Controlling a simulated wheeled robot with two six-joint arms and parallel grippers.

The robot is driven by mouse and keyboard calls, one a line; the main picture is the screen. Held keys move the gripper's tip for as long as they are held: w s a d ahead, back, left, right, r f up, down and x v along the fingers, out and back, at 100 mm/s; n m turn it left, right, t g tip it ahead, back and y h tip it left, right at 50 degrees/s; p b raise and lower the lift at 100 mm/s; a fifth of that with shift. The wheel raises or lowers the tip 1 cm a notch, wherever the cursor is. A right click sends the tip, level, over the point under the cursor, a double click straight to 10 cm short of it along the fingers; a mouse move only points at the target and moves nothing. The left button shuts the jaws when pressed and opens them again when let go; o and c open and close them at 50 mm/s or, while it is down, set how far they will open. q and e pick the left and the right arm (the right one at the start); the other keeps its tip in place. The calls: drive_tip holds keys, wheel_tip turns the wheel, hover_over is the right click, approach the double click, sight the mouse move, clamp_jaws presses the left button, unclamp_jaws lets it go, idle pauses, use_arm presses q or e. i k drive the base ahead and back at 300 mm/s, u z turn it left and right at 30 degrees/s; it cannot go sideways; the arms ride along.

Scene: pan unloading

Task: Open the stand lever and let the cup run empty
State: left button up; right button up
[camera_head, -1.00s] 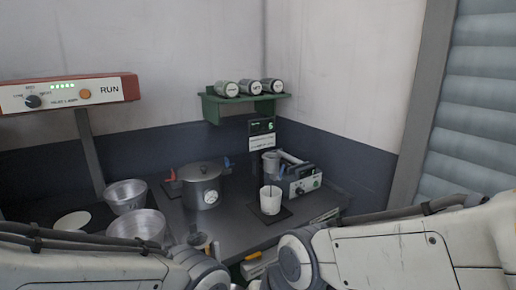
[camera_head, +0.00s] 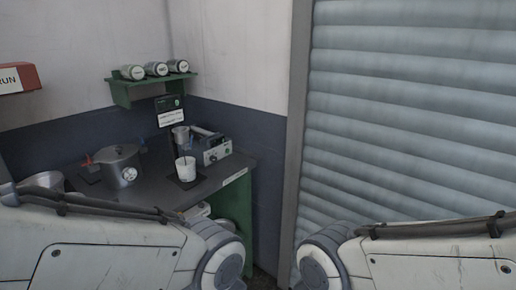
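A white cup (camera_head: 185,169) stands on a dark pad near the right part of the dark counter (camera_head: 150,194). Just behind it is a small metal cup (camera_head: 181,137) at a stand, beside a green and white box (camera_head: 217,151) with a bar-like grey part (camera_head: 207,134) on top. I cannot tell which part is the stand lever. My two arms come in from the left and the right along the bottom of the picture, well in front of the counter. Neither gripper's fingers show.
A lidded metal pot (camera_head: 120,165) with a dial stands left of the white cup. A metal bowl (camera_head: 44,181) is at the left edge. A green shelf (camera_head: 150,86) with several cans hangs above. A grey roller shutter (camera_head: 410,120) fills the right side.

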sight(189, 147)
drive_tip(key=z, duration=0.65)
drive_tip(key=k, duration=0.9)
drive_tip(key=z, duration=0.75)
drive_tip(key=i, duration=1.25)
drive_tip(key=u, duration=0.65)
drive_tip(key=i, duration=0.85)
drive_tip(key=u, duration=1.5)
drive_tip(key=i, duration=0.5)
drive_tip(key=u, duration=0.45)
